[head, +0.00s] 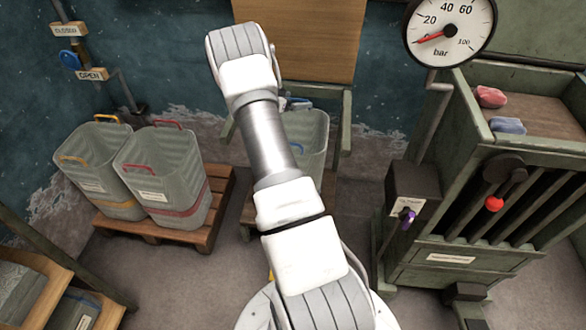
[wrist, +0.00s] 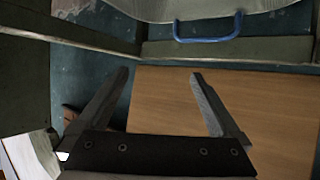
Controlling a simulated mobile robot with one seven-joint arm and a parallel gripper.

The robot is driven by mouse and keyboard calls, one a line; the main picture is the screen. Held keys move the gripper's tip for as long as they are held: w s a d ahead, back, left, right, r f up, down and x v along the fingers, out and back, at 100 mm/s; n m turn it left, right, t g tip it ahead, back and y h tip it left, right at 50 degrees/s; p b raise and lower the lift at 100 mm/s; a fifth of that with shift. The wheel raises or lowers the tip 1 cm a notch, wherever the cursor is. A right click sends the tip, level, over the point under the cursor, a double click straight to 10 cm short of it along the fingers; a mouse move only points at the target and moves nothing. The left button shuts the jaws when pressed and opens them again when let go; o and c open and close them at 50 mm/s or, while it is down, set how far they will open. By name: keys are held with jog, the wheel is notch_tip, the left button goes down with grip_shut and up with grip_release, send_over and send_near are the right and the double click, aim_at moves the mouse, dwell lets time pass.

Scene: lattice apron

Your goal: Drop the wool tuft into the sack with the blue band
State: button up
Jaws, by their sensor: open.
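Two wool-like tufts lie on the wooden top of the green cabinet at the right, a pink tuft (head: 490,97) and a blue-grey tuft (head: 508,125). A grey sack (head: 316,132) stands in a green frame behind my arm. A blue handle shows on it, but my arm hides much of the sack and I cannot see a band. In the wrist view a pale sack rim (wrist: 150,8) with a blue handle (wrist: 208,38) is at the top, beyond my gripper (wrist: 160,74). The gripper is open and nothing shows between its fingers. My arm hides the gripper in the head view.
A yellow-handled sack (head: 92,165) and a red-banded sack (head: 165,180) stand on a pallet (head: 150,232) at left. A gauge (head: 450,30) rises beside the green cabinet (head: 450,255), which has a red-knobbed lever (head: 494,203). A wooden panel (head: 310,35) is at the back.

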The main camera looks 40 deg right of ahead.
jog(key=p+v, duration=0.4)
jog(key=v, duration=1.3)
